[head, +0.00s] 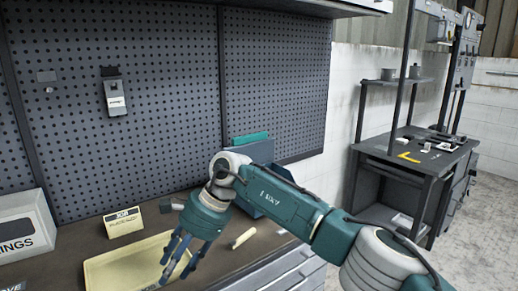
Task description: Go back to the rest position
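My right gripper (176,270) hangs at the end of my teal and white arm, which comes in from the lower right. It points down over the right part of a pale yellow tray (112,266) on the workbench. Its fingers look spread apart, and I see nothing held between them. Whether the fingertips touch the tray is unclear. My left gripper is not in view.
A blue-grey bin (252,153) and a small pale block (243,238) are near my arm. A pegboard (160,60) rises behind; a dark workstation (415,160) stands right.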

